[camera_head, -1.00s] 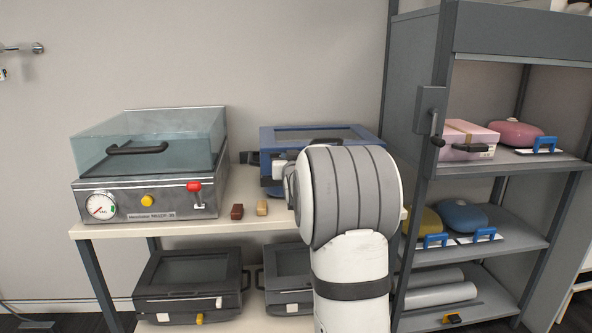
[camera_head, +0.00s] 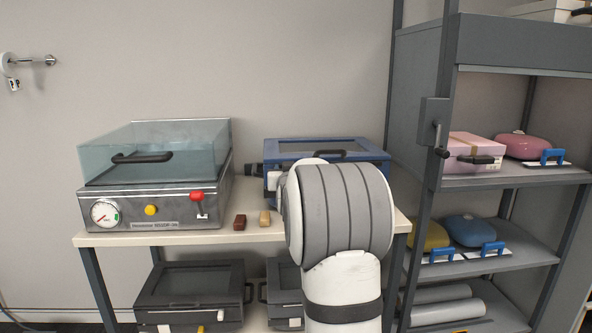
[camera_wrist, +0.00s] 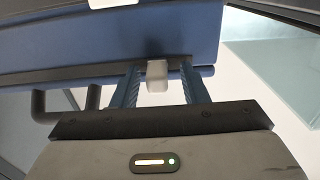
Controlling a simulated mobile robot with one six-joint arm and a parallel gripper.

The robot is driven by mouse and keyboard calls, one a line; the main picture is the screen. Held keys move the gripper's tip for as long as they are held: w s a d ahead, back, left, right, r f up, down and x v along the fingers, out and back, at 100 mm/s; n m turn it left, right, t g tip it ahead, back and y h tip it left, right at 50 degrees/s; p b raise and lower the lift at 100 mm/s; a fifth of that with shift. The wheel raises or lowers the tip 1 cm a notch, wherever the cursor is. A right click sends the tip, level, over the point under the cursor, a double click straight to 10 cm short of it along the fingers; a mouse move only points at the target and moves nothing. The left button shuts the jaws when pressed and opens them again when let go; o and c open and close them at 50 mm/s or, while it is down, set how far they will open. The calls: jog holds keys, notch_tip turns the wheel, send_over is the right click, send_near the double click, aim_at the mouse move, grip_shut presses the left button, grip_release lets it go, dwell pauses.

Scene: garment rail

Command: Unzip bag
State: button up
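I see no clear zipped bag. A blue case (camera_head: 325,147) with a dark lid panel stands on the upper bench top, partly hidden by my arm. Its blue wall (camera_wrist: 110,35) fills the upper part of the wrist view. A small white tab (camera_wrist: 157,76) sits at the lower edge of that wall. My gripper (camera_wrist: 160,70) has its two blue fingers spread on either side of the tab, with gaps visible on both sides. In the head view my gripper is hidden behind my arm.
A clear-lidded steel machine (camera_head: 155,185) stands left on the bench (camera_head: 125,239). Two small blocks, brown (camera_head: 240,221) and tan (camera_head: 265,217), lie right of it. Dark cases (camera_head: 190,290) sit below. A grey shelf rack (camera_head: 505,182) at right holds pink, yellow and blue items.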

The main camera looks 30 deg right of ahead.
jog(key=v, duration=0.7)
jog(key=shift+s+a, duration=0.2)
jog(key=shift+s, duration=0.1)
dwell(0.3)
